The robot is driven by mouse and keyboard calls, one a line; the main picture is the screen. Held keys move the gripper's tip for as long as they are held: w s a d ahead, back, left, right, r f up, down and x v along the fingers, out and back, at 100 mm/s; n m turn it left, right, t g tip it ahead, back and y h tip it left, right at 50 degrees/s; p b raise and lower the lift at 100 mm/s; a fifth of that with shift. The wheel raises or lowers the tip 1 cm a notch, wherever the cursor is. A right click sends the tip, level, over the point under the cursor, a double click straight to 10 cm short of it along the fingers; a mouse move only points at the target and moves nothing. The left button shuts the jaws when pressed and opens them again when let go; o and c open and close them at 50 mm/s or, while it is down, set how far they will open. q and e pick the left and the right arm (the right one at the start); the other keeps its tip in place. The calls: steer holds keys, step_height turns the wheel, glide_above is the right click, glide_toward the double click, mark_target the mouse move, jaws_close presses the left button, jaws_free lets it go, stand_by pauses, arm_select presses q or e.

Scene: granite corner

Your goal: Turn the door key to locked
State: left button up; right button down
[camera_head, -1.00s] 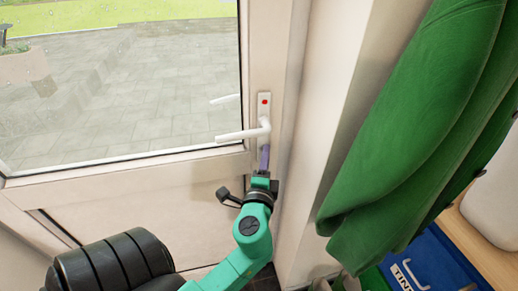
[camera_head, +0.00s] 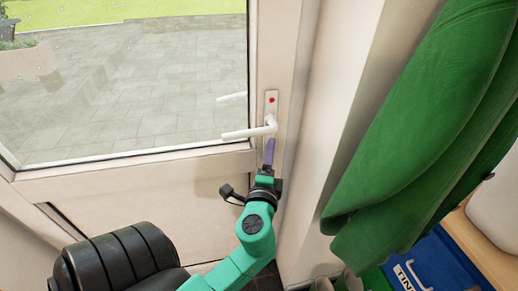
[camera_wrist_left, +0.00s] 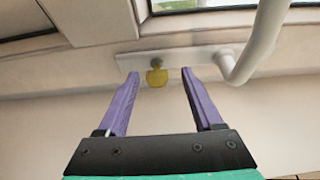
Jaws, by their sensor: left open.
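The door key (camera_wrist_left: 157,77) has a yellow bow and sits in the lock of the white handle plate (camera_wrist_left: 190,57) in the left wrist view. My left gripper (camera_wrist_left: 160,74) is open, its two purple fingers on either side of the key with gaps between, not closed on it. In the head view my left gripper (camera_head: 269,142) is just below the white door handle (camera_head: 250,131) and hides the key. A red mark (camera_head: 271,100) shows on the upper handle plate. The handle points left, about level. My right gripper is not in view.
The white door (camera_head: 140,190) has a large glass pane (camera_head: 130,90) with paving outside. A green cloth (camera_head: 420,130) hangs at the right. A blue box (camera_head: 440,262) stands at the lower right. In the wrist view the handle (camera_wrist_left: 262,40) curves close to the right finger.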

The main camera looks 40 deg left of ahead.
arm_select(q)
steer(key=b+v, duration=0.1)
steer(key=v, duration=1)
steer(key=shift+s+a+r+b, duration=0.15)
steer(key=shift+s+b, duration=0.25)
